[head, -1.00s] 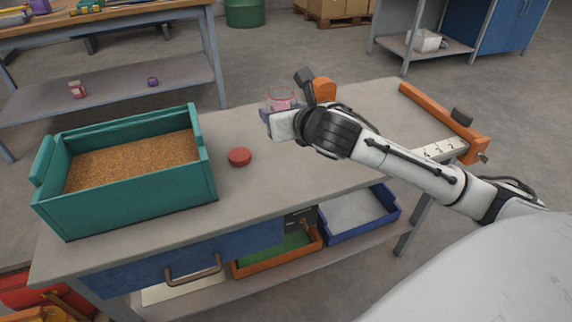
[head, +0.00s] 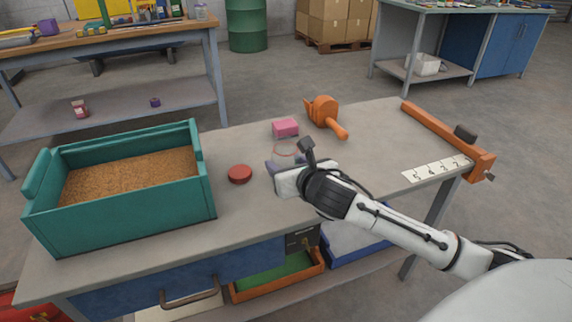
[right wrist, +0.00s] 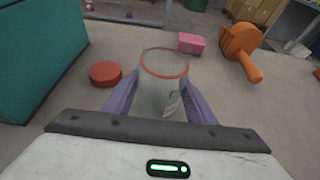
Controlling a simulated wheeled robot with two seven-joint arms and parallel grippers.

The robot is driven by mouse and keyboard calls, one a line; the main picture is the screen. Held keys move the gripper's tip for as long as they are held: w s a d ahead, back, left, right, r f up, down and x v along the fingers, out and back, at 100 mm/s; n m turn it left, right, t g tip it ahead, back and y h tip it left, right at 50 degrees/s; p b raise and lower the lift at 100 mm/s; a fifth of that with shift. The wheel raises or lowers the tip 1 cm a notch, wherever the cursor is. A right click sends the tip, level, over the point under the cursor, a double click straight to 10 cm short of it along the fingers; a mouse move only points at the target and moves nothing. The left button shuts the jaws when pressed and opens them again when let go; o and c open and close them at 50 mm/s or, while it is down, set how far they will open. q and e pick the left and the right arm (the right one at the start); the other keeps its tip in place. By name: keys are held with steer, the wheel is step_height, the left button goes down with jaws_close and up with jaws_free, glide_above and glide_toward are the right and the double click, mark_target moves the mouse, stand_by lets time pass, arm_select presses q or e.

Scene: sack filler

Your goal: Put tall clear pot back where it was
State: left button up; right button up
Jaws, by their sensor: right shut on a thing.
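The tall clear pot (right wrist: 163,85) is a see-through cylinder with a red rim and a small label low on its side. It stands between the purple fingers of my right gripper (right wrist: 162,108), which is shut on it. In the head view only its red rim (head: 286,147) shows clearly; my right gripper (head: 284,166) hides much of the rest. The pot looks upright, over the bench top between the red round lid and the pink block. I cannot tell whether its base touches the bench. My left gripper is not in view.
The red lid (head: 240,174) lies left of the pot. The teal bin (head: 130,222) of brown grain stands further left. A pink block (head: 285,127) and an orange scoop (head: 322,111) lie behind. Number cards (head: 437,169) and an orange bar (head: 445,137) are at right. The bench middle right is clear.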

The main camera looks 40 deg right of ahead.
steer(key=o, duration=1.1)
steer(key=shift+f, duration=0.15)
steer(key=shift+s+a+r, duration=0.1)
steer(key=shift+s+r, duration=0.1)
steer(key=shift+r, duration=0.1)
steer(key=p+v, duration=0.2)
steer(key=v, duration=0.9)
steer(key=shift+s, duration=0.3)
